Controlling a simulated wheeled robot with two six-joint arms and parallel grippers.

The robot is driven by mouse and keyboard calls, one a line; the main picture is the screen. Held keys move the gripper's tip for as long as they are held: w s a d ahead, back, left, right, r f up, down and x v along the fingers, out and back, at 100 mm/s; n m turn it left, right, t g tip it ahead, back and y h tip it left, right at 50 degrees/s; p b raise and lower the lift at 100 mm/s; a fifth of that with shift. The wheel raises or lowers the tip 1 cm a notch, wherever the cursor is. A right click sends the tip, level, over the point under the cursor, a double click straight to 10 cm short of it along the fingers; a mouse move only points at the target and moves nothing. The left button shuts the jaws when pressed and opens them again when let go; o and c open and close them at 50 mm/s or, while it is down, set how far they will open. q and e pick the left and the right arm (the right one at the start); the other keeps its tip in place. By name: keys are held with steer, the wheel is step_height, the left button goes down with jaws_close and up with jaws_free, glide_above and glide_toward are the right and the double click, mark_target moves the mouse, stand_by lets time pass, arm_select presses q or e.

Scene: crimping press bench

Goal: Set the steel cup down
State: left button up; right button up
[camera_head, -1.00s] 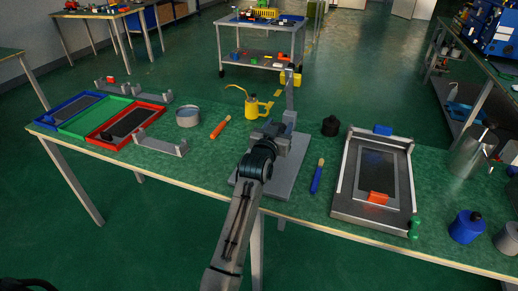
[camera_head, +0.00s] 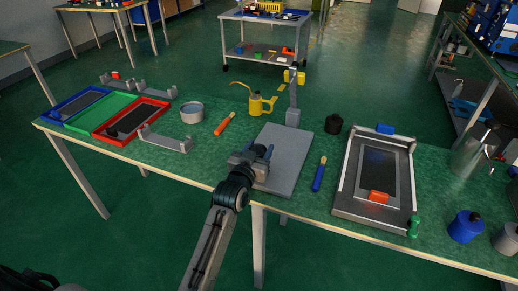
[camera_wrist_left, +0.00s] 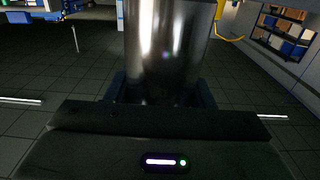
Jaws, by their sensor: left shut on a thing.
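My left gripper (camera_head: 260,153) is above the near-left part of a flat grey plate (camera_head: 290,150) at the bench's front edge. In the left wrist view a shiny dark steel cup (camera_wrist_left: 168,50) stands between the blue fingertips (camera_wrist_left: 160,92), which are shut on it. The cup's top is cut off by the frame edge and its bottom is hidden behind the gripper body. In the head view I cannot make the cup out clearly at the gripper. My right gripper is not in view.
A grey post (camera_head: 293,105) rises behind the plate. A framed tray (camera_head: 345,205) is to the right.

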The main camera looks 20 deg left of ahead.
arm_select(q)
steer(key=o, duration=1.1)
steer(key=shift+f, duration=0.1)
